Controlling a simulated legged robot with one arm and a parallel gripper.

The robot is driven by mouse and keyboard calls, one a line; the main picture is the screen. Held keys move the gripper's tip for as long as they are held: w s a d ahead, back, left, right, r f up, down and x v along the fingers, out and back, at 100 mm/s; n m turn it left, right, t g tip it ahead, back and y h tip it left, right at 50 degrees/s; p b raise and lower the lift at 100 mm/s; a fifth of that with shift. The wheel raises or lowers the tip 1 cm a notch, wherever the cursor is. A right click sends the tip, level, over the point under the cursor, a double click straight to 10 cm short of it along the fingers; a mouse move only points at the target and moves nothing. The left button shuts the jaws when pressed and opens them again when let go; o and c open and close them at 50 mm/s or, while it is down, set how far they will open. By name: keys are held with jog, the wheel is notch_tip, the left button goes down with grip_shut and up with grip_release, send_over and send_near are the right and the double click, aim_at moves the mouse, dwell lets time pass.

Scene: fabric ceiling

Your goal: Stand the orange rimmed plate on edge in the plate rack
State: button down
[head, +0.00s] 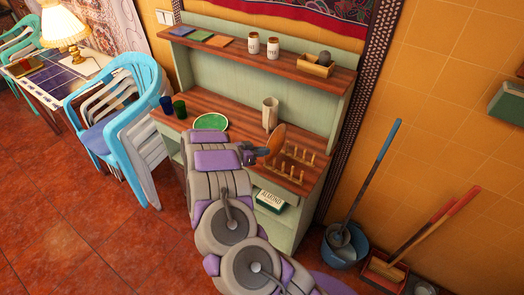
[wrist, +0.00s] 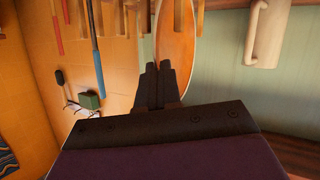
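The orange rimmed plate (head: 277,140) is held up on edge, tilted, above the hutch counter, just left of the plate rack. The plate rack (head: 295,162) is a wooden base with several upright pegs near the counter's right end. My gripper (head: 264,152) is shut on the plate's near, lower edge. In the wrist view, the plate (wrist: 177,32) stands beyond my gripper (wrist: 160,68), with its edge at the closed fingertips. The gap between the plate's bottom and the rack cannot be judged.
A beige pitcher (head: 270,113) stands behind the plate; it also shows in the wrist view (wrist: 267,32). A green plate (head: 211,122) and two cups (head: 179,109) stand to the left. The shelf above (head: 260,58) holds jars and a wooden box.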

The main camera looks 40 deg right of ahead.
jog(key=shift+f+b, duration=0.3)
jog(key=shift+f, duration=0.5)
jog(key=c, duration=1.2)
grip_release()
jog(key=shift+c, duration=0.2)
jog(key=shift+a, duration=0.1)
jog(key=p+v, duration=0.1)
jog(key=v, duration=1.6)
jog(key=shift+a, duration=0.2)
jog(key=shift+w+r, duration=0.1)
jog(key=shift+r, duration=0.05)
